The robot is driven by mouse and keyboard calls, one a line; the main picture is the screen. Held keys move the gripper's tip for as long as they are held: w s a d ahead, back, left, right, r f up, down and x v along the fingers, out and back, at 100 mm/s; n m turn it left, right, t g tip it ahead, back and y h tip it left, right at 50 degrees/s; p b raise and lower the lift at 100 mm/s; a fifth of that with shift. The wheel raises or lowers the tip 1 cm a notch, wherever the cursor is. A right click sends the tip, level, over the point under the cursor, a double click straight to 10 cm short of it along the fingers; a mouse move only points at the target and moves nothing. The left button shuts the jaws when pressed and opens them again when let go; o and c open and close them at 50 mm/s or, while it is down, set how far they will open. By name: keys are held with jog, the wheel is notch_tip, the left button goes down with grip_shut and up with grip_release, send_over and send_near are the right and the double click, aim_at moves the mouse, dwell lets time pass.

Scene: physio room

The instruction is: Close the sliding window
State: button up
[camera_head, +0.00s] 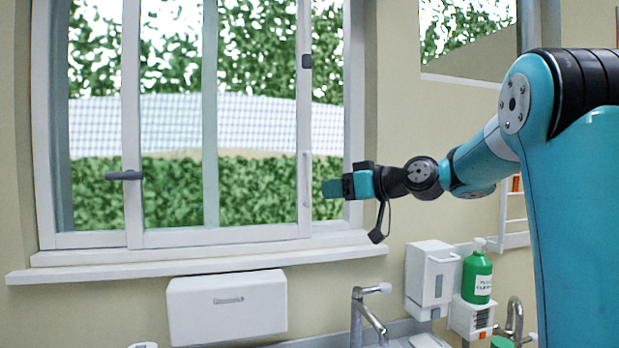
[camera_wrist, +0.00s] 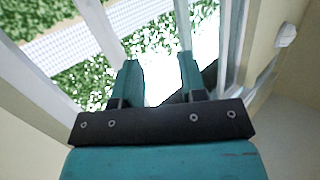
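The sliding window (camera_head: 132,120) has a white sash whose right stile (camera_head: 303,140) stands short of the right side of the frame (camera_head: 354,120), leaving a strip between them. A slim white vertical pull (camera_head: 307,180) is on that stile. A grey handle (camera_head: 124,175) sits on the left stile, and a small dark fitting (camera_head: 306,61) is high on the right one. My gripper (camera_head: 328,188) is just right of the pull, in front of the strip. In the wrist view its two teal fingers (camera_wrist: 159,62) are apart with nothing seen held. I cannot tell whether they touch anything.
The white sill (camera_head: 195,264) projects below the window. Below it are a white wall box (camera_head: 227,306), a tap (camera_head: 368,315), a soap dispenser (camera_head: 431,280) and a green bottle (camera_head: 477,275). A mirror (camera_head: 468,38) hangs at upper right.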

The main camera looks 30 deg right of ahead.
jog(key=d+r+t+h, duration=0.1)
jog(key=d+r+t, duration=0.15)
jog(key=d, duration=0.55)
jog(key=p+x, duration=0.8)
jog(key=x, duration=0.8)
jog(key=shift+w+a+p, duration=0.2)
jog(key=shift+a+p, duration=0.05)
jog(key=shift+p, duration=0.1)
jog(key=shift+m, duration=0.3)
grip_shut()
